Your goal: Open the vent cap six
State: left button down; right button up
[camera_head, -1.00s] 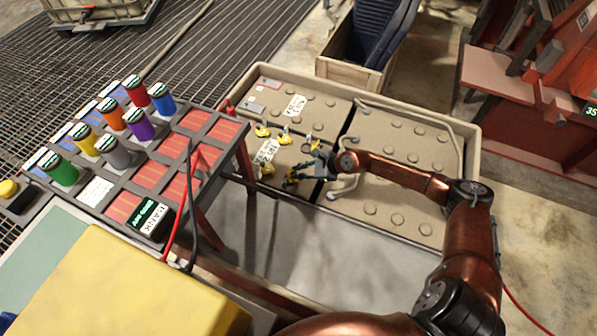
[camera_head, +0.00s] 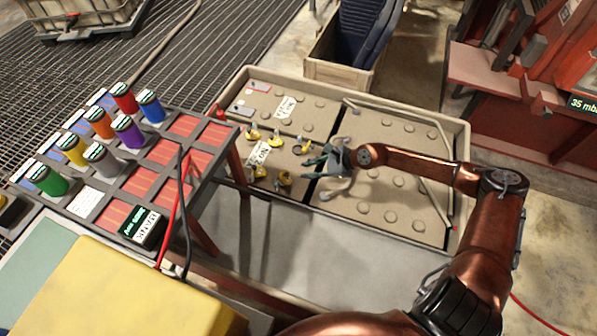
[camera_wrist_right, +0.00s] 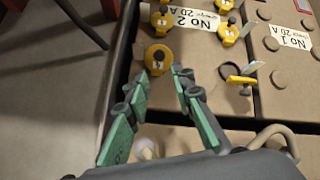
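Several yellow vent caps sit on the No 2 battery block (camera_head: 235,166). In the right wrist view, one round yellow cap (camera_wrist_right: 158,57) with a small pale number tag lies just beyond my fingertips; its number is too small to read surely. It appears in the head view as the front cap (camera_head: 282,179). Another cap (camera_wrist_right: 240,75) (camera_head: 303,144) looks tipped up, with a grey tab raised. My right gripper (camera_head: 311,160) (camera_wrist_right: 159,71) is open and empty, its green-padded fingers spread above the battery. Which cap is six cannot be told. My left gripper is not in view.
The No 1 battery's label (camera_wrist_right: 286,36) shows at upper right. The rack with coloured cylinders (camera_head: 130,170) stands left, with red and black leads hanging. A wooden crate (camera_head: 335,75) stands behind the batteries.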

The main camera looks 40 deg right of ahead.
jog(key=shift+v, duration=1.25)
